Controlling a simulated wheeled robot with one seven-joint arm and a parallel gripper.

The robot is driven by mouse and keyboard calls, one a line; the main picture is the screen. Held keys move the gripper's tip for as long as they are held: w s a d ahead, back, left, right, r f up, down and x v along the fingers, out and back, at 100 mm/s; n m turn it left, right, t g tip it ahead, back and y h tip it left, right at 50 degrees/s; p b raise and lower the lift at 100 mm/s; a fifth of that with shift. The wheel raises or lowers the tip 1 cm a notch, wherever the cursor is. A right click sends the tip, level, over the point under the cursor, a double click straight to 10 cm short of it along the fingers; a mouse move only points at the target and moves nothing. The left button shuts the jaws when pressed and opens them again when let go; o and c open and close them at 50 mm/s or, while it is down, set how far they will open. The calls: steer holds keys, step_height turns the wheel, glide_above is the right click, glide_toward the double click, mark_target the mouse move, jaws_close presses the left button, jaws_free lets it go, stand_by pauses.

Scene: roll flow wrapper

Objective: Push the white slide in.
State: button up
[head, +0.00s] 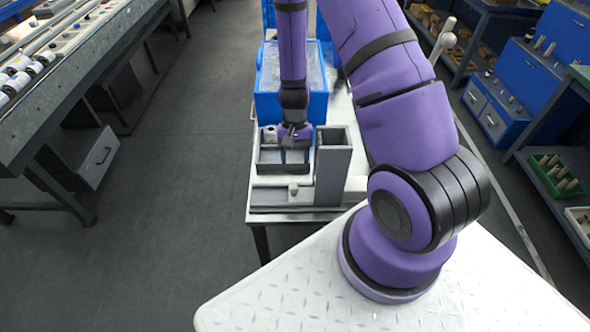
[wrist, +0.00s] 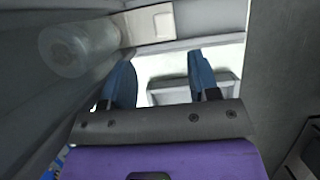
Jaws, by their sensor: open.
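My gripper (head: 295,156) points down into the open grey tray of the wrapper (head: 262,165), left of a tall grey box-like column (head: 332,165). In the wrist view its two blue fingers (wrist: 162,60) stand apart, with a bright white surface and a grey block (wrist: 190,88) showing beyond them. Nothing is held between them. A pale plate (wrist: 150,24) lies just past the left finger, beside a translucent roll (wrist: 78,48). I cannot tell for sure which pale part is the white slide. A light knob (head: 293,187) sits at the tray's front.
A blue crate (head: 290,105) stands behind the tray on the narrow table. The column rises close to the right of my gripper. A long bench (head: 60,100) is at the left, and blue cabinets (head: 515,85) are at the right. The floor between is clear.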

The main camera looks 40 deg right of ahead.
steer(key=shift+v, duration=0.95)
steer(key=a+r+n+t, duration=0.3)
steer(key=r+t, duration=0.1)
steer(key=r, duration=2)
steer(key=s+a+r+n+t+h, duration=0.1)
steer(key=s+r+n+t+h, duration=0.1)
steer(key=s+r, duration=1.5)
steer(key=r+n+t, duration=0.1)
steer(key=t, duration=0.1)
steer(key=shift+a+n+t, duration=0.2)
steer(key=shift+n+t, duration=0.2)
